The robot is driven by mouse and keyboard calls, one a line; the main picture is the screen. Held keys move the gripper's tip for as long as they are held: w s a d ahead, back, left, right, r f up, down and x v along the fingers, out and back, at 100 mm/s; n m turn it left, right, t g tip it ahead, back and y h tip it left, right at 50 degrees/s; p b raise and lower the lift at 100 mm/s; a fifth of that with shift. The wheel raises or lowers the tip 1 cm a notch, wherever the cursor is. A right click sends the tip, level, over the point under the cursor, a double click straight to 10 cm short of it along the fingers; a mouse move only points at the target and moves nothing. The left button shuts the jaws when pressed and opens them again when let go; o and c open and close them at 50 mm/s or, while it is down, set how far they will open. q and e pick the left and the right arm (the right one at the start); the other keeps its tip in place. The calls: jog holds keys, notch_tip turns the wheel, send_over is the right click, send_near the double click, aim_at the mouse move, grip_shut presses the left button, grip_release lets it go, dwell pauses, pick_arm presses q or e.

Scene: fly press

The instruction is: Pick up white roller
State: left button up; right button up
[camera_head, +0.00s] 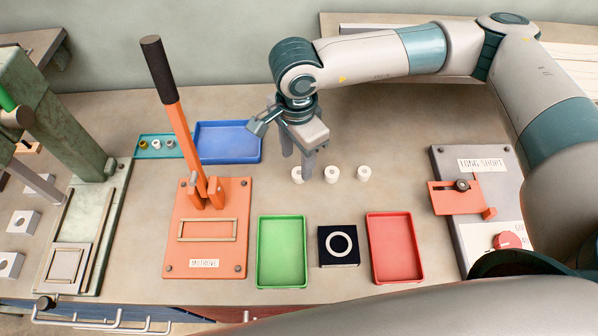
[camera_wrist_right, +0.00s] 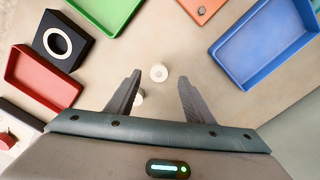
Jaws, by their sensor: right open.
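Three small white rollers stand in a row on the table in the head view: the left roller (camera_head: 297,174), the middle roller (camera_head: 332,173) and the right roller (camera_head: 363,173). My right gripper (camera_head: 298,164) is open and points down above the left end of the row. Its fingers partly cover the left roller. In the right wrist view, one white roller (camera_wrist_right: 158,72) shows in the gap between the open fingers. Another roller (camera_wrist_right: 138,97) is partly hidden by the left finger. No roller is gripped. My left gripper is out of view.
A green tray (camera_head: 260,283), a black block with a white ring (camera_head: 338,260) and a red tray (camera_head: 394,279) lie in front. A blue tray (camera_head: 228,158) and an orange lever press (camera_head: 172,245) are to the left. A grey panel (camera_head: 447,165) is right.

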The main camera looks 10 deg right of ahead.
aim_at(299, 176)
jog(key=shift+d+f+p, duration=0.25)
jog(key=shift+f+p, duration=0.45)
jog(key=shift+p, duration=0.25)
notch_tip(299, 176, down, 3)
jog(key=shift+d+r+p, duration=0.1)
jog(key=shift+p, duration=0.7)
jog(key=shift+f, duration=0.45)
jog(key=shift+c, duration=0.3)
jog(key=c, duration=1.1)
